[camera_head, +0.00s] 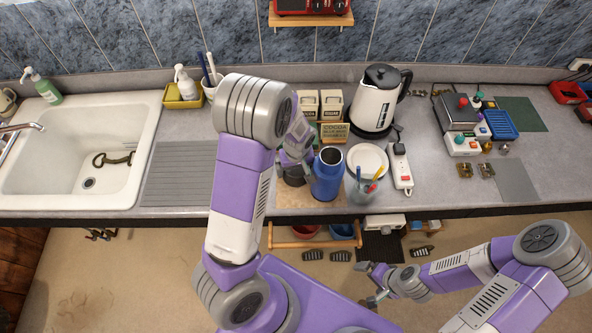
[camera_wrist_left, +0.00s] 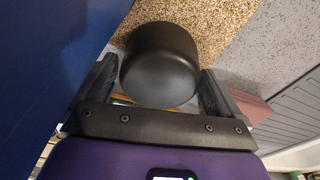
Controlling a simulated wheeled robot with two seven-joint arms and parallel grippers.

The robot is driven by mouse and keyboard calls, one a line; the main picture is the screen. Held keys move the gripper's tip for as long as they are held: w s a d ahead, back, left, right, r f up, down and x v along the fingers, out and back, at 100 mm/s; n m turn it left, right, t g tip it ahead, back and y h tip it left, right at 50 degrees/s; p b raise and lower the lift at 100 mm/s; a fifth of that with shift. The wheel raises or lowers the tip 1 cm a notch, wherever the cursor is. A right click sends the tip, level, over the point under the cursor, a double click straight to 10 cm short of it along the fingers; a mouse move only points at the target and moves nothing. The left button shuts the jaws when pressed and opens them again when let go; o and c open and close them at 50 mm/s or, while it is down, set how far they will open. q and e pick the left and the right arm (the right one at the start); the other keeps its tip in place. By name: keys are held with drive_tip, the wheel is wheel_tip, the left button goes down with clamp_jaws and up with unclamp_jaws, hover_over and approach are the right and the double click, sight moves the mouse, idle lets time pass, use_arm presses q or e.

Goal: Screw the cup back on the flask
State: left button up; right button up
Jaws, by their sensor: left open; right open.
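The blue flask (camera_head: 327,178) stands upright on a cork mat (camera_head: 300,197) near the counter's front edge, its top showing an open, dark mouth. It fills the left side of the left wrist view (camera_wrist_left: 50,60). The dark cup (camera_wrist_left: 160,65) stands on the mat beside the flask, between the spread fingers of my left gripper (camera_wrist_left: 155,88). In the head view my left gripper (camera_head: 294,160) is just left of the flask and mostly covers the cup. My left gripper is open. My right gripper (camera_head: 371,284) is open and empty, in front of and below the counter edge.
A glass with colored sticks (camera_head: 362,192) stands right of the flask, by a white plate (camera_head: 367,158). A kettle (camera_head: 374,105), canisters (camera_head: 308,104) and a cocoa box (camera_head: 335,132) are behind. A power strip (camera_head: 400,170) lies to the right. The ribbed drainboard (camera_head: 180,172) at left is clear.

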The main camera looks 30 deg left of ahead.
use_arm(q)
drive_tip(key=shift+w+f, duration=0.1)
drive_tip(key=shift+f, duration=0.55)
drive_tip(key=shift+c, duration=0.5)
drive_tip(key=c, duration=0.6)
drive_tip(key=shift+r, duration=0.15)
wheel_tip(320, 180, up, 18)
drive_tip(key=p, duration=0.1)
drive_tip(key=shift+p, duration=0.3)
